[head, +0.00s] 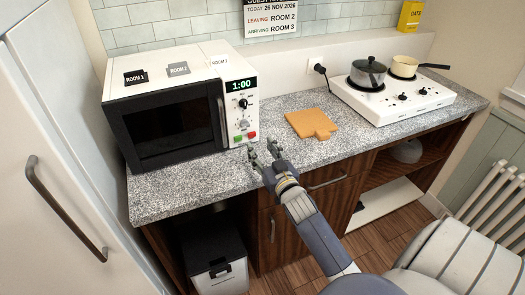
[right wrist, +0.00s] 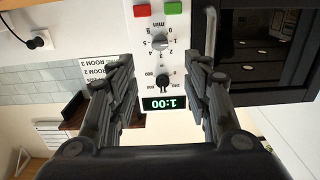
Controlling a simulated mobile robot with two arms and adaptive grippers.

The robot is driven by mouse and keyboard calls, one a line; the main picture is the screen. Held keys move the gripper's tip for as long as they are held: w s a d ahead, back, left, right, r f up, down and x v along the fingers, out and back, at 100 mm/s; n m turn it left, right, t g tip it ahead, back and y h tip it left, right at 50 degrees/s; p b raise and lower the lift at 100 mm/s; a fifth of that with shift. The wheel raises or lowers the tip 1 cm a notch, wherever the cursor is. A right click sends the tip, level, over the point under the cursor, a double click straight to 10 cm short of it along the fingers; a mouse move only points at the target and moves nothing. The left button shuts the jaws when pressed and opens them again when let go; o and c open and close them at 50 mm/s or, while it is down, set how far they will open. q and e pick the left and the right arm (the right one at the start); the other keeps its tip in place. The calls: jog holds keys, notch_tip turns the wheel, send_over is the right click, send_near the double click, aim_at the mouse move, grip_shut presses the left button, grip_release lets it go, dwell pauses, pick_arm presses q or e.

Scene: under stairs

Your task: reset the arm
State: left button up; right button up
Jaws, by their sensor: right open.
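My right gripper (head: 264,155) is open and empty, above the front edge of the counter in the head view. It is in front of the lower right corner of the microwave (head: 160,125), near the green and red buttons. In the right wrist view the two fingers of my right gripper (right wrist: 165,92) stand apart with nothing between them. Behind the gap is the microwave's control panel (right wrist: 160,62), upside down, with its dials and a display reading 1:00. I cannot tell whether a finger touches the microwave. My left gripper is not in view.
A wooden board (head: 311,123) lies on the speckled counter (head: 185,185). A white hob (head: 392,100) with a lidded pot (head: 367,72) and a cream pan (head: 404,66) stands to the right. A black and white bin (head: 214,262) is below. The fridge (head: 50,130) is at left.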

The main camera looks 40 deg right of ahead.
dwell(0.3)
jog(key=s+a+f+n+g+y, duration=0.2)
jog(key=s+a+f+g, duration=0.3)
jog(key=s, duration=0.5)
jog(key=s+a+f+n+g+y, duration=0.1)
jog(key=s+a+f+g, duration=0.3)
jog(key=s+a, duration=0.5)
jog(key=s+a+f+n+g+y, duration=0.2)
jog(key=s+a+f+g, duration=0.25)
jog(key=s, duration=0.65)
notch_tip(320, 180, down, 27)
jog(key=s+a+g+b, duration=0.1)
jog(key=s+g, duration=0.1)
jog(key=s+d+f+b, duration=0.1)
jog(key=s+d+f, duration=0.2)
jog(key=s+f, duration=1.4)
jog(key=shift+f+g+h, duration=0.25)
jog(key=shift+g+h, duration=0.05)
jog(key=shift+g, duration=0.15)
